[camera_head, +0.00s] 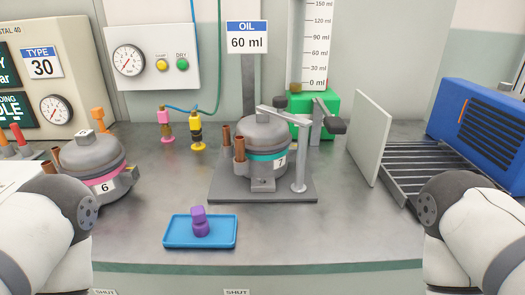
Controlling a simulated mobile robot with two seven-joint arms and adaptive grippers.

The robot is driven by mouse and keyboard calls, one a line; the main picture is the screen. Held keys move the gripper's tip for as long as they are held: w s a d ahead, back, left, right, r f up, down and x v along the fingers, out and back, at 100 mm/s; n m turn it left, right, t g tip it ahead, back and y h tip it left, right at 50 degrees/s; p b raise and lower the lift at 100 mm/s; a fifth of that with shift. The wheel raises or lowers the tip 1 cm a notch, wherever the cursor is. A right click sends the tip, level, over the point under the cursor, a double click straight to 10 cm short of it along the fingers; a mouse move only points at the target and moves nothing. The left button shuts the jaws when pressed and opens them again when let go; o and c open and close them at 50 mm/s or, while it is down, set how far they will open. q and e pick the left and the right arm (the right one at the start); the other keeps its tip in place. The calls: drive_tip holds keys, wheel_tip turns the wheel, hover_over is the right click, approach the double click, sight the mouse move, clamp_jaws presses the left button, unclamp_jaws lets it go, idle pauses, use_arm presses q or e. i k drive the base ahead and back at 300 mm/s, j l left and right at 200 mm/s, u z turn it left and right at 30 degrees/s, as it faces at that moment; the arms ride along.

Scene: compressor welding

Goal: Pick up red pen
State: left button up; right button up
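No thing that I can clearly tell as a red pen shows. Slim red-topped items (18,135) stand at the far left edge, in front of the beige panel; they are too small and cut off to tell whether one is a pen. A white sheet or surface lies just below them, partly hidden by my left arm. My two arms show only as white and grey links at the lower left and lower right corners. Neither gripper is in view.
Compressor 6 (95,165) stands at left, and compressor 7 (262,148) sits on a grey fixture plate. A blue tray (173,232) holds a purple part (200,222). A pink fitting (165,125) and a yellow fitting (197,130) stand behind. A rack and blue machine (490,120) fill the right.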

sight(18, 132)
drive_tip(key=u, duration=1.5)
drive_tip(key=i+j+z, duration=0.1)
drive_tip(key=j+z, duration=0.8)
drive_tip(key=j, duration=0.2)
drive_tip(key=k+j+z, duration=0.1)
drive_tip(key=j+z, duration=0.35)
drive_tip(key=j, duration=0.15)
